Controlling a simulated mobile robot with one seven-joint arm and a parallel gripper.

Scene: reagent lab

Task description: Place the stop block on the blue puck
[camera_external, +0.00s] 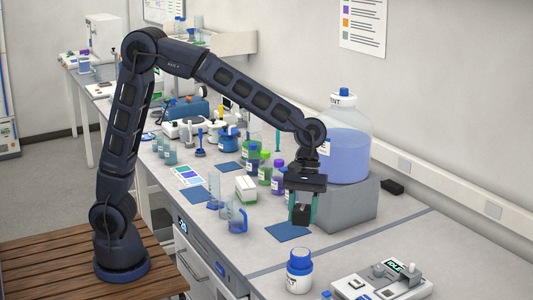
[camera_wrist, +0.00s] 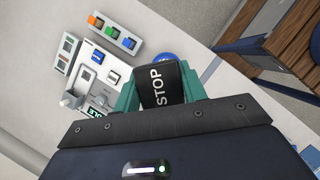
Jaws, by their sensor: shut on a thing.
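My gripper (camera_external: 302,208) is shut on the stop block (camera_wrist: 160,86), a black block with white STOP lettering. The block sits between the teal fingers in the wrist view and shows dark at the fingertips in the external view (camera_external: 301,215). The gripper is over or near a blue mat (camera_external: 288,233) on the bench; its exact height is unclear. I cannot clearly identify the blue puck. A small blue piece (camera_wrist: 129,43) sits on a strip beside orange and green ones in the wrist view. A round blue top (camera_wrist: 166,57) is partly hidden behind the block.
A blue-capped white bottle (camera_external: 299,272) and a pale instrument (camera_external: 382,284) stand at the front. A large blue-liquid bottle (camera_external: 343,150) stands on a grey block (camera_external: 350,205) behind the gripper. Several vials and a blue beaker (camera_external: 237,217) are to the left.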

